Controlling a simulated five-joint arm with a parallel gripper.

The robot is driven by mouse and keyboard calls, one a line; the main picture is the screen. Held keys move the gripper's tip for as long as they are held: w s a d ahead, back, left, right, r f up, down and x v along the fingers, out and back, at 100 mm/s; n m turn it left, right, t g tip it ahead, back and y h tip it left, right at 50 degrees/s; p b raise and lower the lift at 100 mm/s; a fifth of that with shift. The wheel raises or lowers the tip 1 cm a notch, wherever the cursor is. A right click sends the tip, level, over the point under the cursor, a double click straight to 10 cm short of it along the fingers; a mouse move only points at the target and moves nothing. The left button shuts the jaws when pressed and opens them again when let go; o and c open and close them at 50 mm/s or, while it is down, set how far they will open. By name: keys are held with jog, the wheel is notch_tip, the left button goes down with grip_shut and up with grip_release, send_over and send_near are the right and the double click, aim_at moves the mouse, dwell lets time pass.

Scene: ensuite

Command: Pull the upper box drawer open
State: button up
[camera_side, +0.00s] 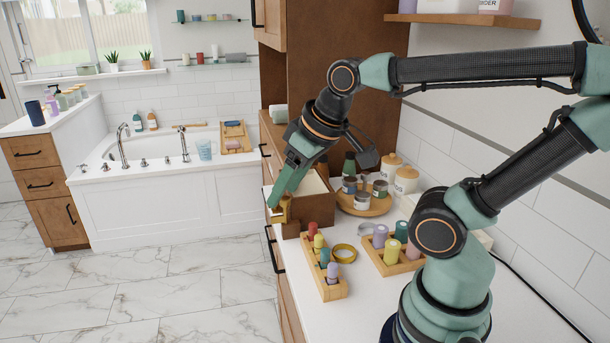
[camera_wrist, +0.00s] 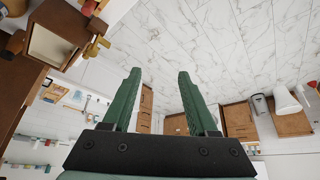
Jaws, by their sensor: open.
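My gripper (camera_side: 273,202) is in front of the box, near the pull, pointing down. In the wrist view my gripper (camera_wrist: 159,72) is open, with nothing between its green fingers. My gripper partly hides the box front in the side view.
A round tray of jars (camera_side: 364,207) stands right of the box. Open floor (camera_side: 180,270) lies left of the counter.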

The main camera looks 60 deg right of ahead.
jog(key=w+d+f+m+g, duration=0.1)
jog(key=w+d+m+g, duration=0.3)
jog(key=w+d+m, duration=1.2)
jog(key=w+d+f+m+g, duration=0.2)
jog(key=d+f+m, duration=0.3)
jog(key=f+m, duration=0.15)
notch_tip(320, 180, down, 11)
jog(key=shift+a+r, duration=0.1)
jog(key=shift+a, duration=0.05)
grip_shut()
jog(key=shift+s, duration=0.1)
dwell(0.8)
